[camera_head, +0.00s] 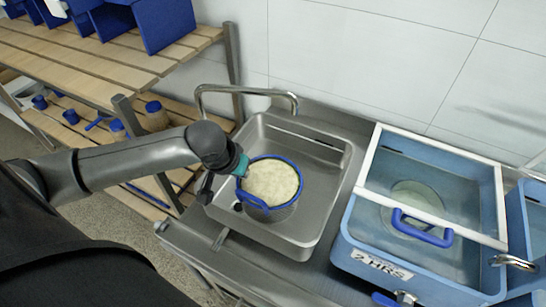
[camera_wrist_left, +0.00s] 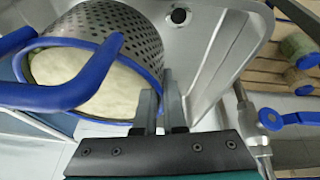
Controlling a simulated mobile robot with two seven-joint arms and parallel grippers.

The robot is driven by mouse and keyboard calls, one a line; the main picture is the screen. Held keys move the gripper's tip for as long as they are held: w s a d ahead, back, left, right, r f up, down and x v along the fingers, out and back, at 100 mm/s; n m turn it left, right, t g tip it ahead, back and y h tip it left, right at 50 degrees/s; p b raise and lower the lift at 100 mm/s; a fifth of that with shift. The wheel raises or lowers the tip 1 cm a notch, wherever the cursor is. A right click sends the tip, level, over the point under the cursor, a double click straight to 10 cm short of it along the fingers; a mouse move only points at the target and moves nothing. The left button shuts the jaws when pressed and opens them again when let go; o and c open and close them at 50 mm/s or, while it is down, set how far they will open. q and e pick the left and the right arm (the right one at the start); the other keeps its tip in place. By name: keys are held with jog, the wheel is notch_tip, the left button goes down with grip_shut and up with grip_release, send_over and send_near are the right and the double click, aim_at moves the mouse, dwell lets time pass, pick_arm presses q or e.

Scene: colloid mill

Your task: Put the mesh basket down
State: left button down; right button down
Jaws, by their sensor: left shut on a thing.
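The mesh basket (camera_head: 270,207) is a perforated metal cylinder with a blue rim and a blue handle. A pale, whitish mass (camera_head: 271,182) fills it. It is upright inside the left part of the steel sink (camera_head: 322,180); whether its base touches the sink floor I cannot tell. My left gripper (camera_head: 241,168) is shut on the basket's edge at its left side. In the left wrist view the two fingers (camera_wrist_left: 160,108) close at the blue rim, beside the perforated wall of the basket (camera_wrist_left: 125,35). My right gripper is not in view.
A curved tap (camera_head: 246,90) stands behind the sink. A blue machine tub (camera_head: 350,225) with a clear lid and blue handle (camera_head: 422,228) adjoins on the right. A slatted wooden shelf (camera_head: 100,75) with blue containers is on the left. The sink's right part is free.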

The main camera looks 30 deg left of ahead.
aim_at(248, 187)
pick_arm(q)
jog(key=f, duration=0.4)
jog(key=shift+w+b, duration=0.2)
jog(key=shift+b, duration=0.1)
jog(key=w+b, duration=0.1)
jog(key=w, duration=1.1)
jog(key=shift+w+f, duration=0.3)
jog(key=shift+w, duration=0.1)
jog(key=shift+f, duration=0.6)
jog(key=c, duration=1)
grip_release()
jog(key=shift+s+f, duration=0.1)
